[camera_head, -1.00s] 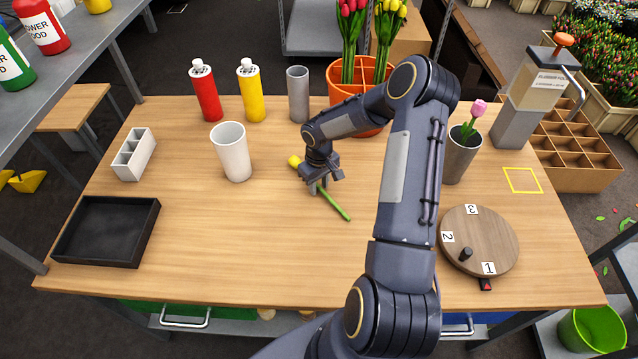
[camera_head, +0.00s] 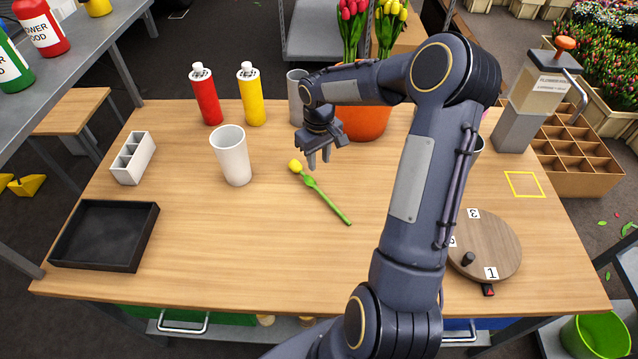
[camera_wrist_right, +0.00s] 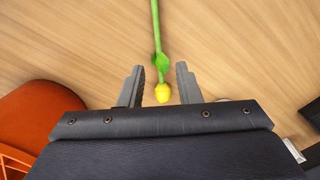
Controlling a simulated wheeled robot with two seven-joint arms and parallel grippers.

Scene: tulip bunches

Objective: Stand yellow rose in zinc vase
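The yellow rose (camera_head: 328,197), with a yellow head and green stem, lies on the table in front of my right gripper (camera_head: 319,161). The right gripper is open and empty, raised above the table near the flower's head. In the right wrist view the rose (camera_wrist_right: 157,35) shows between the spread fingers (camera_wrist_right: 159,72), with nothing gripped. A plain grey cylindrical vase (camera_head: 296,100) stands at the back, partly hidden by my right arm. Another grey vase (camera_head: 477,150) at the right is mostly hidden behind that arm. I cannot tell which is zinc. My left gripper is out of view.
A white vase (camera_head: 232,158) stands left of the rose. Red (camera_head: 206,95) and yellow (camera_head: 251,95) bottles and an orange pot (camera_head: 365,122) with tulips stand at the back. A round numbered board (camera_head: 490,240) is at the right, a black tray (camera_head: 68,250) at the left. The front middle is clear.

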